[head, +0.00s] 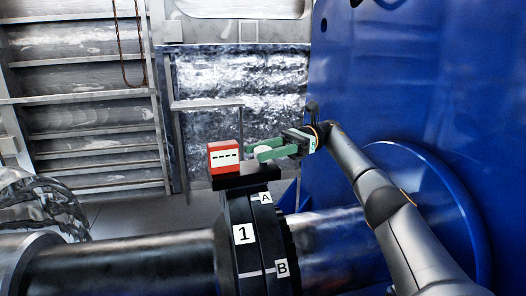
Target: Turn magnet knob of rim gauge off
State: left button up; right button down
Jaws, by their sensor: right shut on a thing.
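The rim gauge (224,157) is a red block with a white face showing a row of dashes. It sits on a black base (245,176) on top of the coupling rim (243,235). My right gripper (262,150) comes from the right, level with the gauge, its green fingers reaching to just right of the red block. The fingers are shut on a small pale part between them, likely the magnet knob (262,151); its turned position cannot be told. My left gripper is not in view.
The coupling carries labels 1, A and B and joins a thick grey shaft (130,265) at left. A large blue housing (430,80) stands at right, close to my right arm. Metal steps (80,120) and a small grey stand (205,104) are behind.

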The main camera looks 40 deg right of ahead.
aim_at(263, 148)
jog(key=shift+c, duration=1.8)
grip_release()
jog(key=shift+r, duration=0.1)
jog(key=shift+r+b, duration=0.3)
jog(key=shift+r, duration=0.2)
notch_tip(263, 148, up, 2)
jog(key=shift+s+r+b, duration=0.1)
jog(key=shift+b, duration=0.25)
jog(key=s+a+r+b, duration=0.5)
jog(key=s+a+r, duration=0.4)
jog(key=s, duration=0.1)
jog(key=shift+s+r+b, duration=0.3)
jog(key=shift+r+b, duration=0.05)
jog(key=shift+r, duration=0.05)
